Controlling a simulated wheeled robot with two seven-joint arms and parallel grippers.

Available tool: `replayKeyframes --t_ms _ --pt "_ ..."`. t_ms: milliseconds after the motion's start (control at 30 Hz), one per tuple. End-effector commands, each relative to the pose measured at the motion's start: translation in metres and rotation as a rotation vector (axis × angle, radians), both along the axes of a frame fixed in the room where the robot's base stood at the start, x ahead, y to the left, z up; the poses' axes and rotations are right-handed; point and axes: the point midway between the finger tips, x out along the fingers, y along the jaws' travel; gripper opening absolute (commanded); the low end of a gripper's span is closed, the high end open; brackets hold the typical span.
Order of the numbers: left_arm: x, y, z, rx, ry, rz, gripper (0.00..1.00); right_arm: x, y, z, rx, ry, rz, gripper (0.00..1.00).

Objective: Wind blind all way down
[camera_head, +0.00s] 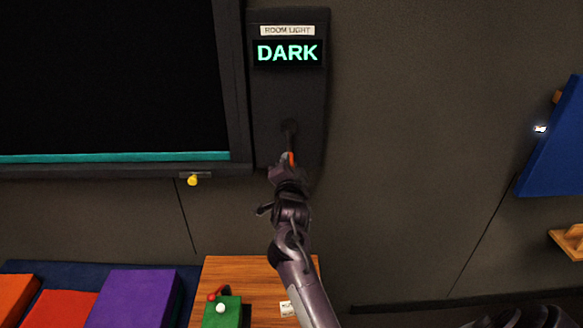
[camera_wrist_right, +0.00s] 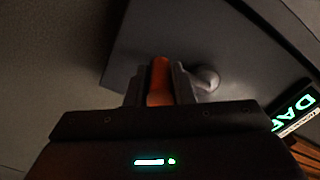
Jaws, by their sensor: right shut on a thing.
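The blind (camera_head: 110,75) is a black sheet filling the visible part of the window frame. Its teal bottom bar (camera_head: 115,157) lies close along the frame's lower edge; I cannot tell if it touches. The dark wall panel (camera_head: 290,100) beside it has a "ROOM LIGHT" display (camera_head: 288,53) reading "DARK". My right gripper (camera_head: 289,163) is at the panel's lower part, shut on the orange crank handle (camera_wrist_right: 160,78). A rounded grey crank part (camera_wrist_right: 207,79) shows beside the fingers in the right wrist view. My left gripper is not in view.
A yellow knob (camera_head: 192,180) sits below the window frame. A wooden table (camera_head: 250,270) with a green box (camera_head: 222,312) stands below, beside coloured cushions (camera_head: 130,298). A blue board (camera_head: 558,140) and wooden shelf (camera_head: 570,240) are at right. The wall between is bare.

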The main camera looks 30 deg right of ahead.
Motion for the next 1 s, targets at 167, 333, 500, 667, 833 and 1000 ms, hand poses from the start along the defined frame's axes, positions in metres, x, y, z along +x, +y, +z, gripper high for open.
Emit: replayKeyframes --t_ms 167,333,500,667,833,1000 --pt "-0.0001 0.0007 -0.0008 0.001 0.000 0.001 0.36 0.0005 0.0011 -0.0002 0.010 -0.005 0.001 0.00" --pt "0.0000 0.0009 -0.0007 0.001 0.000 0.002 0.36 0.0006 0.0010 0.0000 0.010 -0.005 0.001 0.00" --pt "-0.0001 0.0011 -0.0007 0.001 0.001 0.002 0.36 0.0006 0.0010 0.0001 0.009 -0.005 0.001 0.29" --pt "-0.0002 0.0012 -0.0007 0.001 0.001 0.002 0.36 0.0005 0.0008 0.0002 0.008 -0.005 0.000 0.43" --pt "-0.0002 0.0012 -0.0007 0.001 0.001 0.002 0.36 0.0005 0.0006 0.0002 0.008 -0.005 0.000 0.43" --pt "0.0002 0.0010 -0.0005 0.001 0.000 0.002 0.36 0.0012 0.0016 0.0003 0.008 -0.004 0.001 0.43"
